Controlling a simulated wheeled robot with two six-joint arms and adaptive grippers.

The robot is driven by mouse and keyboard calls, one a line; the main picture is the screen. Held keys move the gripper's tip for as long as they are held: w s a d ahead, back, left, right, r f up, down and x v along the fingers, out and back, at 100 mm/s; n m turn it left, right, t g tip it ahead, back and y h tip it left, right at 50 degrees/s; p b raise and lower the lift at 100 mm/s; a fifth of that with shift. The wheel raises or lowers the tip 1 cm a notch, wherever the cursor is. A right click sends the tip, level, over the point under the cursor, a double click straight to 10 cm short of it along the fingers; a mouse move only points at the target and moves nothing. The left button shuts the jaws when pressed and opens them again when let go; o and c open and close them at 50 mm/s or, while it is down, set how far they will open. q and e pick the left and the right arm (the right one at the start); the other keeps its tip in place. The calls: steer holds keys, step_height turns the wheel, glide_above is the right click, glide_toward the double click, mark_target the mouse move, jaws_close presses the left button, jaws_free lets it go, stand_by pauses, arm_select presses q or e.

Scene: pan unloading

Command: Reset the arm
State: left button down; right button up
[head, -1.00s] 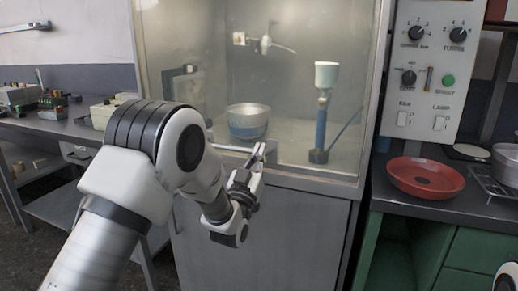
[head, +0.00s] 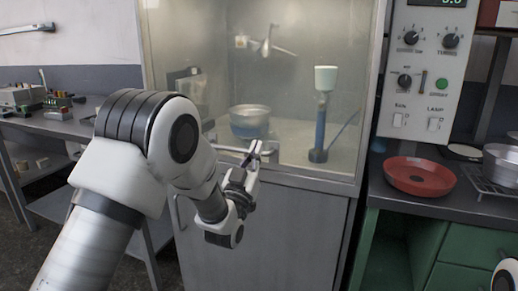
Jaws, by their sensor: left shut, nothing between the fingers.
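My left arm comes in from the lower left of the head view. Its gripper (head: 251,154) is shut and empty, in front of the glass-fronted cabinet (head: 262,207) near the lower edge of its window. A bar-like handle shows just beside the fingers. A metal pan (head: 250,115) with a blue lower part sits inside the cabinet, behind and above the gripper and apart from it. A small part of my right arm shows at the lower right corner; its gripper is out of view.
A red pan (head: 419,176) lies on the right counter (head: 440,202). A metal pot (head: 501,163) stands on a wire rack at the right edge. A blue stand with a pale cup (head: 325,80) is inside the cabinet. A control panel (head: 423,65) is above the counter. A cluttered bench (head: 60,126) stands left.

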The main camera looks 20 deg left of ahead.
arm_select(q)
steer(key=s+a+f+g, duration=0.1)
steer(key=s+f+g, duration=0.4)
steer(key=f, duration=0.8)
steer(key=s+a+f+g+y, duration=0.1)
steer(key=s+f+g, duration=0.35)
steer(key=f, duration=0.95)
steer(key=s+f+g, duration=0.2)
steer(key=s+f, duration=0.5)
steer(key=f, duration=0.6)
steer(key=s+f+g, duration=0.4)
steer(key=s, duration=0.5)
steer(key=s+f+g, duration=0.4)
steer(key=s+g, duration=0.1)
steer(key=s, duration=0.4)
steer(key=s+f+g, duration=0.4)
steer(key=s, duration=0.5)
step_height(320, 180, up, 16)
steer(key=w+p, duration=0.1)
steer(key=p, duration=1.4)
steer(key=shift+r+n+p, duration=0.2)
steer(key=shift+n+p, duration=0.2)
